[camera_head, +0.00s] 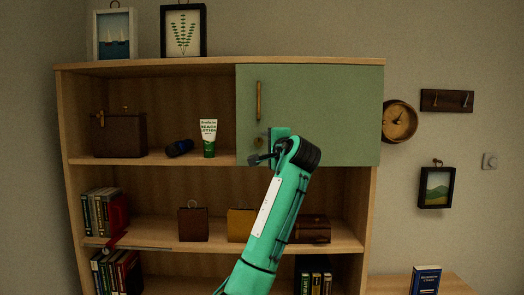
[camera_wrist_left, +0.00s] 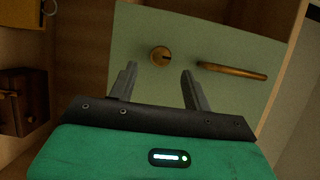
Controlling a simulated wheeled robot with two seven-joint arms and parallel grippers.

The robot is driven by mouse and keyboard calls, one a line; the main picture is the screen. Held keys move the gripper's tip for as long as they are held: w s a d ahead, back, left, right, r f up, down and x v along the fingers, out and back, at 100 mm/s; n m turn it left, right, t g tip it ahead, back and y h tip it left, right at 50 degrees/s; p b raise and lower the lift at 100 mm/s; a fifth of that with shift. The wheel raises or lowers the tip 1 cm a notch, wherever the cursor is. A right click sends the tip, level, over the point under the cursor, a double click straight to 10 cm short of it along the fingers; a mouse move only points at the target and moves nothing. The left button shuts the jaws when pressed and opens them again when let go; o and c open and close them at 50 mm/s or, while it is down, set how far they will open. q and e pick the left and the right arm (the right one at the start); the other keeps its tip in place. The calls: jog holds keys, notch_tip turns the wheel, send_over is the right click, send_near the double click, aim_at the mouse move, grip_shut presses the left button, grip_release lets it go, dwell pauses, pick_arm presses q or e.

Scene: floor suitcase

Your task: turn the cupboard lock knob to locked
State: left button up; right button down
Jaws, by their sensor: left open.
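The cupboard's green door (camera_head: 320,110) is closed at the upper right of the shelf unit. A brass handle (camera_head: 259,100) stands upright near its left edge. The round brass lock knob (camera_head: 257,141) is below the handle, partly crowded by my left gripper (camera_head: 262,158). In the left wrist view the knob (camera_wrist_left: 160,56) shows a dark slot mark, and the handle (camera_wrist_left: 232,71) lies to its right. My left gripper (camera_wrist_left: 159,70) is open and empty, its fingertips on either side of the knob in that view. A gap to the door seems to remain; contact cannot be told.
A dark brown case (camera_head: 122,134) and a lotion tube (camera_head: 208,138) stand on the open shelf left of the door. Boxes (camera_head: 194,224) and books sit on lower shelves.

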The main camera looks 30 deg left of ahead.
pick_arm(q)
jog(key=b+v, duration=0.2)
jog(key=v, duration=0.6)
jog(key=shift+d, duration=0.15)
jog(key=shift+s, duration=0.1)
